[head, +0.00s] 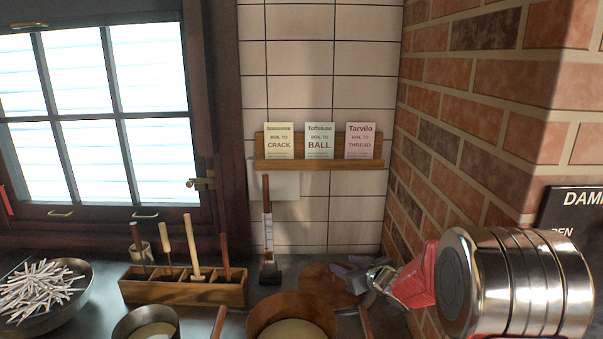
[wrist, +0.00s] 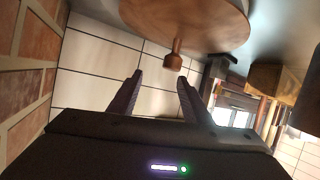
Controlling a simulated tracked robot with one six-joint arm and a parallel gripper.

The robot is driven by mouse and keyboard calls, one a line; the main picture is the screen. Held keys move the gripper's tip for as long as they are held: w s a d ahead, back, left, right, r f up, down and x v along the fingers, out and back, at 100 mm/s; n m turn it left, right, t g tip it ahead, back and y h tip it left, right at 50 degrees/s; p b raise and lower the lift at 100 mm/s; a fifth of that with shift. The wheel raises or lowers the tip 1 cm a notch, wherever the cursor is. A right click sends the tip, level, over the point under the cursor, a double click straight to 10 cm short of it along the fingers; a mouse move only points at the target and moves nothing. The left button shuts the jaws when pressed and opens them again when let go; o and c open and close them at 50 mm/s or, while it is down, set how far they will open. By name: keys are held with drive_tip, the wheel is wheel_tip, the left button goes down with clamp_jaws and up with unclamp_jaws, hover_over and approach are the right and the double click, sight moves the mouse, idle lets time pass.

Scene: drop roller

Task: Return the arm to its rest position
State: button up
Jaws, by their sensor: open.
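My gripper (head: 350,275) is at the lower right of the head view, at the end of my red and chrome arm, which reaches in from the right. It is low over the counter, beside or above a round brown piece (head: 322,281); the exact gap is unclear. In the wrist view my gripper (wrist: 159,90) has its two dark fingers spread, with nothing between them. A round brown piece with a short knob (wrist: 173,60) shows beyond the fingertips, seemingly apart from them.
A copper pot (head: 272,310) and a second pot (head: 125,326) stand in front. A wooden tool box (head: 185,290), a thermometer (head: 267,240) and a bowl of white sticks (head: 75,300) are further left. A brick wall (head: 480,120) bounds the right. Space above the counter is open.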

drive_tip(key=s+d+r+m+g+h, duration=0.1)
drive_tip(key=s+d+r+m+h, duration=0.1)
drive_tip(key=s+d+r+h, duration=0.35)
drive_tip(key=s+d+r+m+h, duration=0.2)
drive_tip(key=s+r+m, duration=0.1)
drive_tip(key=s+r, duration=0.55)
drive_tip(key=s+a+f+g+y, duration=0.1)
drive_tip(key=s+a+f+g, duration=0.1)
drive_tip(key=s, duration=1.3)
drive_tip(key=s+a+f+m+g+y, duration=0.1)
drive_tip(key=s+a+f+g, duration=0.1)
drive_tip(key=s, duration=1.3)
drive_tip(key=shift+a+g, duration=0.6)
drive_tip(key=shift+g, duration=0.2)
